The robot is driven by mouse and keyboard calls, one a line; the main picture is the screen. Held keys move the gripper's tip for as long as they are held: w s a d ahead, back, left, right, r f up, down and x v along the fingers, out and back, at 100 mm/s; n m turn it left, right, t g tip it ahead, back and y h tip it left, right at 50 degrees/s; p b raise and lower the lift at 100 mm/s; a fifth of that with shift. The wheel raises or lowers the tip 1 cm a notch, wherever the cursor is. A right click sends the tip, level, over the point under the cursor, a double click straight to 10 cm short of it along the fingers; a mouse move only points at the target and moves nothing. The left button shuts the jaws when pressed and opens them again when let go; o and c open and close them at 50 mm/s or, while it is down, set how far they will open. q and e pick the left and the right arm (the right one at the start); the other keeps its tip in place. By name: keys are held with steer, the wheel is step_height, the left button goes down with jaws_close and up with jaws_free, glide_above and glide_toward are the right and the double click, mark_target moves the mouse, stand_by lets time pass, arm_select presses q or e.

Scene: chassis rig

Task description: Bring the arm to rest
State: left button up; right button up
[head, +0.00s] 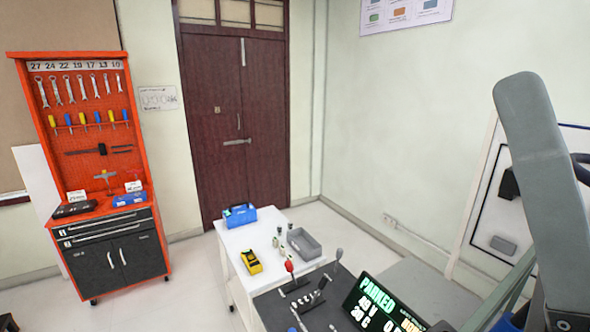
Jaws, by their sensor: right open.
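My right arm's large grey link (545,170) rises at the right side of the head view, close to the camera, and leans over the room. My right gripper is open; its fingertips cannot be made out clearly at the lower right. I see nothing held there. My left arm and left gripper are not in view. A dark panel with a lit display (378,305) stands at the bottom; its green text reads "PARKED", with voltage and temperature figures below, partly cut off.
A white table (238,268) holds a blue toolbox (239,215), a yellow device (250,262) and a grey bin (304,243). A dark bench with levers (290,268) adjoins it. An orange tool cabinet (140,175) stands left. Floor between cabinet and table is clear.

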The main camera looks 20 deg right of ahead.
steer(key=w+d+f+g+h, duration=0.1)
steer(key=w+f+g+h, duration=0.1)
steer(key=w+f+h, duration=0.15)
step_height(320, 180, up, 26)
steer(key=n+p, duration=0.1)
steer(key=p, duration=2.4)
steer(key=shift+w+n+p, duration=0.3)
steer(key=shift+w, duration=0.15)
